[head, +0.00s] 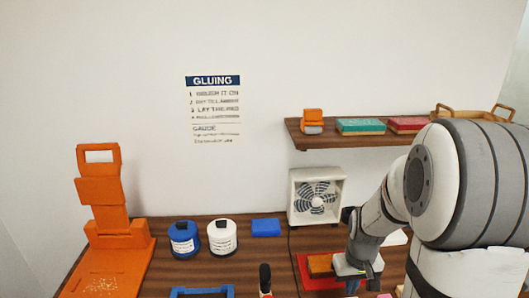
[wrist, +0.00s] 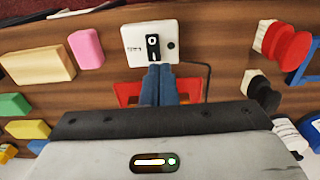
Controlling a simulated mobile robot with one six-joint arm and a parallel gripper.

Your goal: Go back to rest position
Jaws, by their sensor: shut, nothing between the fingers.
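My gripper (wrist: 158,72) shows in the wrist view with its two blue-grey fingers together and nothing between them. In the head view my arm reaches in from the right, and its end is over the counter beside a red mat (head: 312,284). An orange block (head: 320,264) is on the mat, partly hidden by my arm. In the wrist view the fingers overlap the red mat (wrist: 128,94). Their tips appear near a white box with a black switch-like part (wrist: 134,46); I cannot tell whether they touch it.
A white fan (head: 316,197) stands behind the mat. A blue tub (head: 183,240), a white tub (head: 222,239) and a blue block (head: 266,228) are to the left. An orange stand (head: 104,225) is far left. A wall shelf (head: 350,142) holds several items above.

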